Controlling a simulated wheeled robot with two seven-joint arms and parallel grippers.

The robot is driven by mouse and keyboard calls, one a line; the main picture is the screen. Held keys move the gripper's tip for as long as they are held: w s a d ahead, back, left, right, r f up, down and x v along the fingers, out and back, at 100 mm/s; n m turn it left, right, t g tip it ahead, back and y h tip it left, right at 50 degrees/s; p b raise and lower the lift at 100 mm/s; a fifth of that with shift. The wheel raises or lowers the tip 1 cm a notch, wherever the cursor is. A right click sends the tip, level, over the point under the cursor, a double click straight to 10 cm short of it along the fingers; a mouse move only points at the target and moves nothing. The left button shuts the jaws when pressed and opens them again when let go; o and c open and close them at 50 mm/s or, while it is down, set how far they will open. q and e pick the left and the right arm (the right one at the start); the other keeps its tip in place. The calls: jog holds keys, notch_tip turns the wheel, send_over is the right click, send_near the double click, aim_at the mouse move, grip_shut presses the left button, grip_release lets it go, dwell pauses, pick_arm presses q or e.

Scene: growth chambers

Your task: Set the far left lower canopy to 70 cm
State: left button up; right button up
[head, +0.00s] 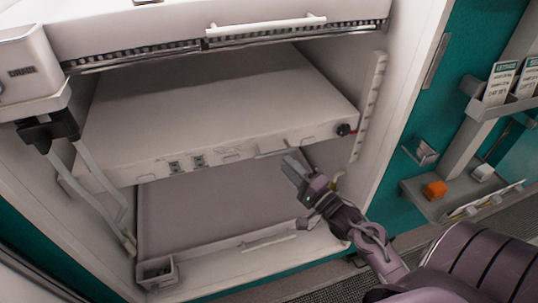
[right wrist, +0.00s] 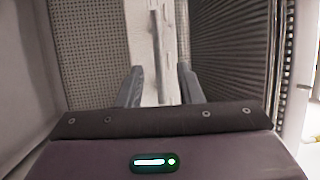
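The lower canopy (head: 215,105) is a wide white panel inside the open chamber, at mid height in the head view. Its front edge carries small switches and labels, a pale bar handle (head: 285,148) right of the middle, and a dark knob with red (head: 344,130) at the right end. A pale scale strip (head: 371,105) runs up the right wall; its figures are too small to read. My right gripper (head: 293,160) is at the front edge by the handle. The right wrist view shows its fingers (right wrist: 159,78) apart, with a pale bar between them. Contact cannot be told. My left gripper is out of view.
An upper white unit with a handle (head: 265,23) is above. Grey tubes (head: 95,190) hang at left. A side shelf (head: 440,203) holds an orange block (head: 435,189).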

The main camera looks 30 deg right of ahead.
aim_at(275, 153)
jog(key=x, duration=0.6)
jog(key=shift+w+d+f, duration=0.1)
jog(key=shift+c, duration=0.3)
grip_shut()
